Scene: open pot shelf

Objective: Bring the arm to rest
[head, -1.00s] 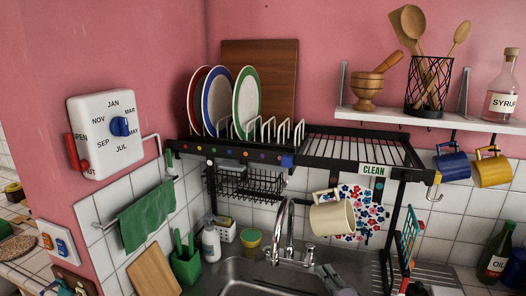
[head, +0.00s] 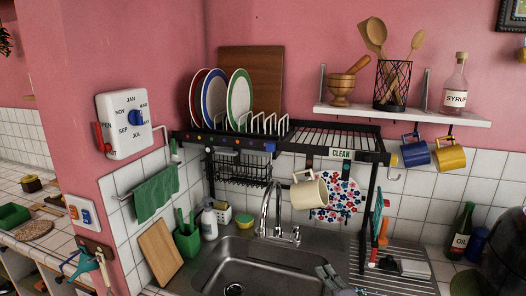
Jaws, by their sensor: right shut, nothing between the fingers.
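My right gripper (head: 328,275) shows at the bottom edge of the head view, low over the right side of the sink (head: 245,268). Its grey fingers are together, with nothing between them. It is well below the cream mug (head: 309,194) and apart from it. The mug hangs tilted under the black rack (head: 335,152), in front of a flowered plate. The rest of my right arm is mostly cut off by the frame. My left gripper is not in view.
The tap (head: 272,215) rises just left of my right gripper. A rack post (head: 368,225) and a ribbed drainboard (head: 405,283) with small items are to the right. Plates (head: 240,98) stand in the rack. Blue and yellow mugs (head: 449,155) hang under the shelf.

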